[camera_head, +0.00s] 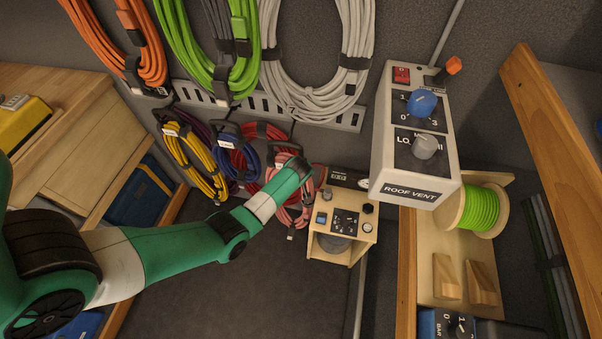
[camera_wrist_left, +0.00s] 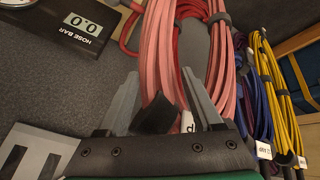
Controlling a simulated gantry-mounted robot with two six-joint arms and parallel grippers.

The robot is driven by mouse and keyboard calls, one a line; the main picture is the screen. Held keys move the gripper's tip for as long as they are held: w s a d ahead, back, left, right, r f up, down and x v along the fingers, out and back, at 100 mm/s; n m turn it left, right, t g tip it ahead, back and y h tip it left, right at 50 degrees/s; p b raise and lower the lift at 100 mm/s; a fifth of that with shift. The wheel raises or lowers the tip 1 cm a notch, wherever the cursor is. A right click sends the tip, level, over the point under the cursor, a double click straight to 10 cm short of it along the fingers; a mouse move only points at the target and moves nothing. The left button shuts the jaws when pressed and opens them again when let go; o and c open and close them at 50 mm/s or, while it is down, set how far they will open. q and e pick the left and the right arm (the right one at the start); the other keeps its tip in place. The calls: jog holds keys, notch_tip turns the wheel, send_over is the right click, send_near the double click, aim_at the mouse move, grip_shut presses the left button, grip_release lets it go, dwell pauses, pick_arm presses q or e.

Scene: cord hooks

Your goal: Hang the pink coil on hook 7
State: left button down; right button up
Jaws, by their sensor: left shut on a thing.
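The pink coil (camera_head: 298,214) shows partly behind my left wrist in the head view. It fills the upper middle of the left wrist view (camera_wrist_left: 157,45), with a black strap (camera_wrist_left: 156,116) and a white tag at its lower part. My left gripper (camera_wrist_left: 160,85) is shut on the pink coil, its grey fingers on either side of the strapped part. In the head view the fingers are hidden behind my wrist. The number 7 (camera_head: 291,109) shows on the grey slotted rail (camera_head: 262,103), below the light grey coil (camera_head: 318,88). Hook 7 itself is not clearly visible. My right gripper is out of view.
Red (camera_head: 262,135), blue (camera_head: 236,160) and yellow (camera_head: 190,160) coils hang close to the left of the pink coil. Orange and green coils hang above. A roof vent box (camera_head: 410,150) and a small wooden box with dials (camera_head: 342,228) stand to the right.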

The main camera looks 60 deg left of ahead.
pick_arm(q)
jog(key=shift+w+a, duration=0.1)
jog(key=shift+w+a+b, duration=0.7)
jog(key=shift+w+a, duration=0.2)
jog(key=shift+a, duration=0.25)
jog(key=shift+w+a+f+b, duration=0.1)
jog(key=shift+w+a+b, duration=0.8)
jog(key=shift+b, duration=0.45)
jog(key=shift+a, duration=0.2)
jog(key=shift+f+b, duration=0.3)
jog(key=shift+f, duration=0.35)
dwell(0.9)
dwell(0.3)
